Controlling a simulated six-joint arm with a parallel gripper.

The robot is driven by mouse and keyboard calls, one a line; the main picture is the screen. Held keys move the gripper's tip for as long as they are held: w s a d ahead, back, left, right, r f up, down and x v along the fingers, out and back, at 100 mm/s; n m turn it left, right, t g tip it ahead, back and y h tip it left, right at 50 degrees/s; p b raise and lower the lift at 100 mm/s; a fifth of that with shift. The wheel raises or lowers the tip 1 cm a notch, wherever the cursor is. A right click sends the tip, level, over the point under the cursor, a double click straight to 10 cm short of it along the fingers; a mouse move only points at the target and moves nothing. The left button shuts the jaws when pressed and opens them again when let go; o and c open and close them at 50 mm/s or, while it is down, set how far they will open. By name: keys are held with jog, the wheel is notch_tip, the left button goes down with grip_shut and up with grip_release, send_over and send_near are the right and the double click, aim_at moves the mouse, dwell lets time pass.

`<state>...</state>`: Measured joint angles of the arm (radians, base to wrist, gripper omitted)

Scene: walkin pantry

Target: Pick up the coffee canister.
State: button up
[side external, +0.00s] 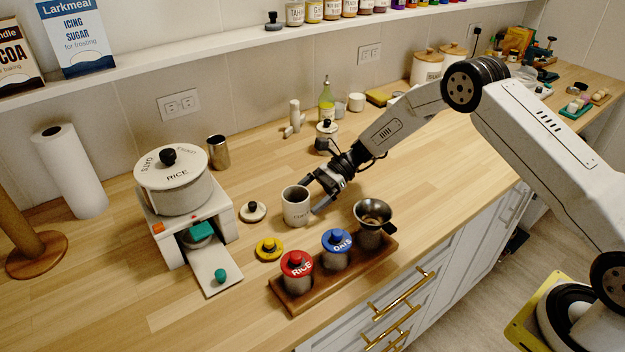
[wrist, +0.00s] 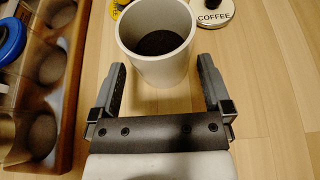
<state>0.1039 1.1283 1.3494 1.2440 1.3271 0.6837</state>
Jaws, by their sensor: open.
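A white open canister (side external: 296,207) stands upright on the wooden counter, with partly legible lettering on its side. In the wrist view the canister (wrist: 160,60) has no lid and holds something dark. A white lid marked COFFEE (wrist: 206,12), with a black knob, lies on the counter near it; the lid (side external: 252,211) also shows in the side view. My gripper (side external: 320,196) is open and low beside the canister. In the wrist view the two fingers of my gripper (wrist: 163,75) point at the canister's near side, one toward each flank. I cannot tell whether they touch it.
A wooden tray (side external: 292,306) in front holds a red-lidded RICE canister (side external: 297,272), a blue-lidded OATS canister (side external: 336,249) and a metal funnel-topped canister (side external: 372,222). A yellow lid (side external: 269,249) lies near. A white dispenser stand (side external: 158,224) is left.

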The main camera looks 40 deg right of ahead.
aim_at(300, 205)
jog(key=shift+x, duration=1.5)
jog(key=shift+c, duration=0.2)
jog(key=c, duration=1.2)
jog(key=shift+r, duration=0.1)
jog(key=shift+r, duration=0.15)
